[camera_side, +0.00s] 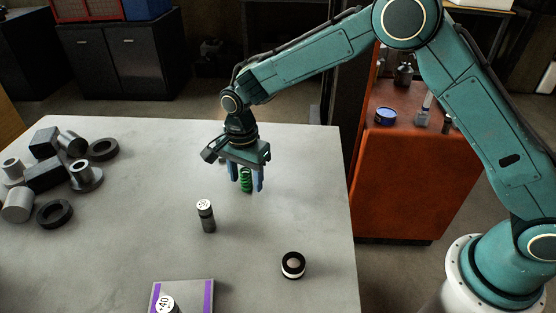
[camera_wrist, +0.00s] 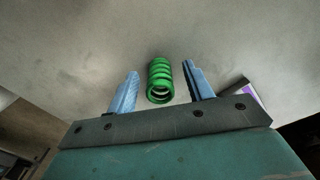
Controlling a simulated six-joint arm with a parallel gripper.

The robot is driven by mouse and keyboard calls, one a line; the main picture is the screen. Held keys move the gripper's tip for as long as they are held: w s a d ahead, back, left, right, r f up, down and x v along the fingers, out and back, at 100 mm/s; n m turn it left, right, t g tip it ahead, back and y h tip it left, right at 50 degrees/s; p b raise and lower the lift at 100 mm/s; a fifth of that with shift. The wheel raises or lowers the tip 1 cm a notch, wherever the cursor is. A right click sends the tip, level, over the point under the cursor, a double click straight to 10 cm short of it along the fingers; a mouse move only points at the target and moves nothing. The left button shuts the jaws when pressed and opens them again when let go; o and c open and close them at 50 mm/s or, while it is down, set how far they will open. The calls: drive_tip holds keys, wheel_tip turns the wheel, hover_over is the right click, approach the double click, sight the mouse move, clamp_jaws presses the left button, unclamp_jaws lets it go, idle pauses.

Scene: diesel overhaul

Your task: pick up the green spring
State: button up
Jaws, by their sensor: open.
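The green spring (camera_side: 246,180) stands on the grey table, and in the side view it shows between the blue fingers of my gripper (camera_side: 246,185). In the wrist view the green spring (camera_wrist: 160,80) is a coiled cylinder lying in the gap between my gripper's two fingers (camera_wrist: 160,82). There is a clear gap on both sides of it, so neither finger appears to touch it. My gripper is open and points down. The spring's lower end is hard to make out in the side view.
A dark cylinder with a white marked top (camera_side: 207,216) stands in front of my gripper. A black and white round part (camera_side: 293,265) lies at right. A purple-edged plate (camera_side: 209,296) bears another marked cylinder (camera_side: 166,304). Several grey metal parts (camera_side: 48,175) crowd the table's left.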

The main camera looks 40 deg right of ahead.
sight(245, 170)
drive_tip(key=shift+f, duration=0.35)
drive_tip(key=c, duration=1.1)
drive_tip(key=shift+o, duration=0.2)
drive_tip(key=shift+r, duration=0.1)
wheel_tip(245, 170, up, 20)
idle(0.6)
